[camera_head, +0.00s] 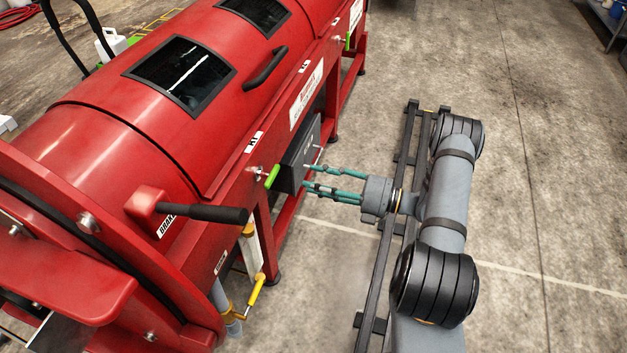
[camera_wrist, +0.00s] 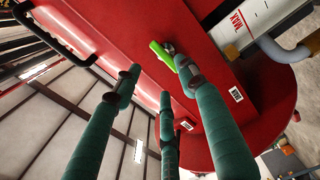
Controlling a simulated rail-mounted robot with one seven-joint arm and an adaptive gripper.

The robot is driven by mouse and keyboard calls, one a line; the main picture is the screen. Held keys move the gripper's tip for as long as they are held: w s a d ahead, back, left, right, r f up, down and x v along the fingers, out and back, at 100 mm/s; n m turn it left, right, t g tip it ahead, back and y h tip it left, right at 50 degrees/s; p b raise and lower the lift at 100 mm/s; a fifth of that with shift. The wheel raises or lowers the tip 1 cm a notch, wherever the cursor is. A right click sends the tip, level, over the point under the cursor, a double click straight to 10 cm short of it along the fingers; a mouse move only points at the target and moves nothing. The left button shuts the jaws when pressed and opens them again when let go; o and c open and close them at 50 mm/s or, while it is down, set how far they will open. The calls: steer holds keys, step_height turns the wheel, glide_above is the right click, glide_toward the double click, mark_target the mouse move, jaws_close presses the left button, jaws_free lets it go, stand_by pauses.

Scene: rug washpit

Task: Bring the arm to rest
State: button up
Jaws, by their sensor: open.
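My gripper (camera_head: 309,178) has long teal fingers and reaches left from the end of my grey arm towards the front of the red drum machine (camera_head: 110,155). Its fingers are spread, with nothing between them. The fingertips are close to a dark box (camera_head: 298,160) on the machine's front, to the right of a green lever (camera_head: 271,177). In the wrist view the gripper (camera_wrist: 160,85) points at the red machine wall (camera_wrist: 225,100), and the green lever (camera_wrist: 162,55) shows beyond the fingertips. I cannot tell whether any finger touches the machine.
A black-handled red crank (camera_head: 215,214) sticks out at the machine's near end. Below it is a yellow-handled valve (camera_head: 256,290). Another green lever (camera_head: 348,41) is farther along. The concrete floor (camera_head: 550,170) right of my arm is clear.

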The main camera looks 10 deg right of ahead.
mark_target(277, 173)
steer(key=shift+a, duration=0.1)
steer(key=x, duration=1.2)
steer(key=v, duration=1.3)
steer(key=shift+n, duration=0.3)
steer(key=x, duration=1.3)
steer(key=shift+w+f, duration=0.1)
steer(key=shift+f, duration=0.05)
steer(key=n+b, duration=0.1)
steer(key=n, duration=0.1)
steer(key=n+b, duration=0.1)
steer(key=n, duration=0.1)
steer(key=shift+s+r, duration=0.2)
steer(key=shift+r, duration=0.15)
